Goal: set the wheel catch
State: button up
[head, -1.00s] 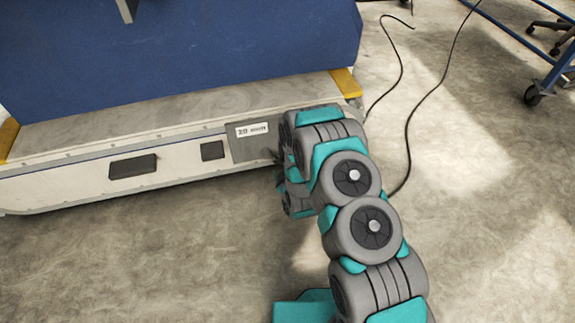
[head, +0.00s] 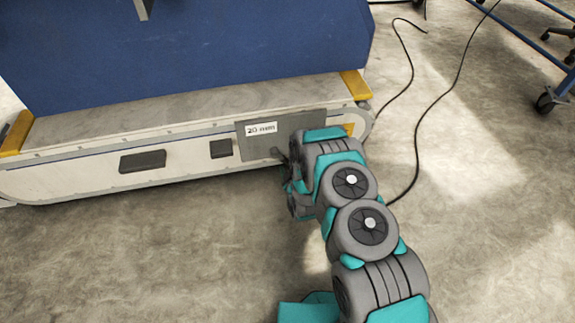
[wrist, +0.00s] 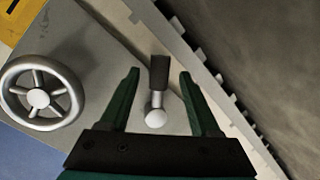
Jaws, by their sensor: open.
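The silver spoked handwheel (wrist: 40,98) shows at the left of the wrist view, on a grey panel. A small lever, probably the wheel catch (wrist: 158,75), has a dark grip and a round silver ball end, and stands right of the wheel. My gripper (wrist: 159,78) is open, with one green finger on each side of the lever. I see a gap between the lever and each finger; the depth is hard to tell. In the head view my gripper (head: 283,157) is at the grey panel (head: 258,146), mostly hidden behind my arm, which also hides the wheel and lever.
The panel carries a "20 mm" label (head: 262,128) and sits on the low white side of a machine base (head: 75,178). A blue body (head: 200,50) rises behind. Black cables (head: 417,130) lie on the floor at right, near a blue wheeled frame (head: 545,100). The front floor is clear.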

jog(key=shift+w+a+f, duration=0.15)
jog(key=shift+w+f, duration=0.1)
jog(key=shift+w, duration=0.3)
grip_shut()
dwell(1.1)
